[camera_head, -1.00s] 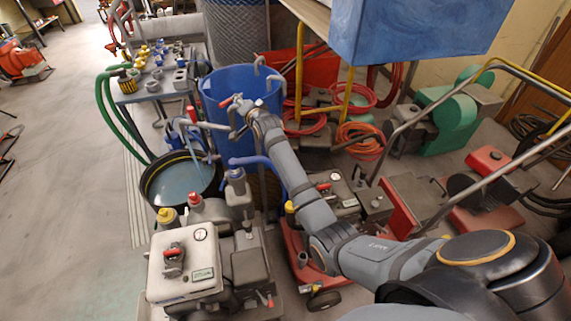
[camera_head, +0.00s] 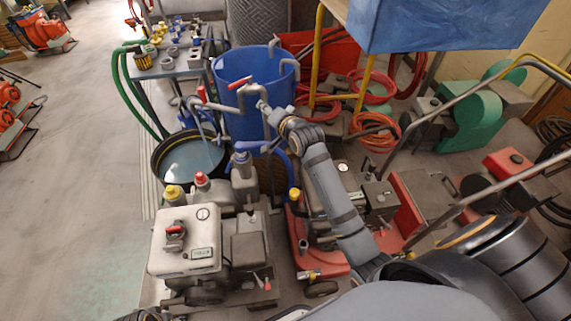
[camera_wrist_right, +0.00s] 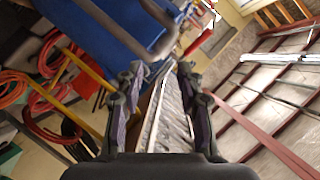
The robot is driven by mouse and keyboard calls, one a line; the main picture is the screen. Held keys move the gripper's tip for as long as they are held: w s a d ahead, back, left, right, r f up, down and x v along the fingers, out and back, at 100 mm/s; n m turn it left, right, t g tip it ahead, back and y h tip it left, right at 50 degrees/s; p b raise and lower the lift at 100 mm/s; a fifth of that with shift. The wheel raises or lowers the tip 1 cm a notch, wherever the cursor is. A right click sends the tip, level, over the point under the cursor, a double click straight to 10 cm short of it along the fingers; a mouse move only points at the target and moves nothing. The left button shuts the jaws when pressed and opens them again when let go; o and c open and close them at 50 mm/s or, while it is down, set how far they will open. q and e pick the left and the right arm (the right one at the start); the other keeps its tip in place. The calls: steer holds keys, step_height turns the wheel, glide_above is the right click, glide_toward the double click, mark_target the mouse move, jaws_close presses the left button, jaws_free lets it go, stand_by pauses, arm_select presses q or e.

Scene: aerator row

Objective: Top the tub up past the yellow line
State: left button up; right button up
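The tub (camera_head: 156,173) is a round black-rimmed vessel with bluish water (camera_head: 188,160) in it. A thin pale stream (camera_head: 208,133) falls from a grey spout into it. I cannot make out a yellow line. Grey pipes with red valve levers (camera_head: 236,86) stand between the tub and the big blue barrel (camera_head: 240,68). My right gripper (camera_head: 262,105) is at the pipe in front of the barrel; contact cannot be told. In the right wrist view its fingers (camera_wrist_right: 157,100) stand apart, with a grey slanted surface visible between them. My left gripper cannot be made out.
A grey engine unit (camera_head: 184,240) stands in front of the tub, with a red wheeled machine (camera_head: 320,262) beside it. A blue box (camera_head: 430,25) overhangs at upper right. Orange hoses (camera_head: 375,132) lie behind my arm.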

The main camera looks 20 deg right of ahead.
steer(key=s+f+n+g, duration=0.2)
steer(key=s+f, duration=0.2)
steer(key=f, duration=0.4)
steer(key=s+d+f+n+g, duration=0.1)
steer(key=s+f+n+g, duration=0.1)
steer(key=s+f, duration=0.2)
steer(key=shift+s+d+f+h+b, duration=0.15)
steer(key=shift+s+f+h+b, duration=0.25)
steer(key=shift+f, duration=1.45)
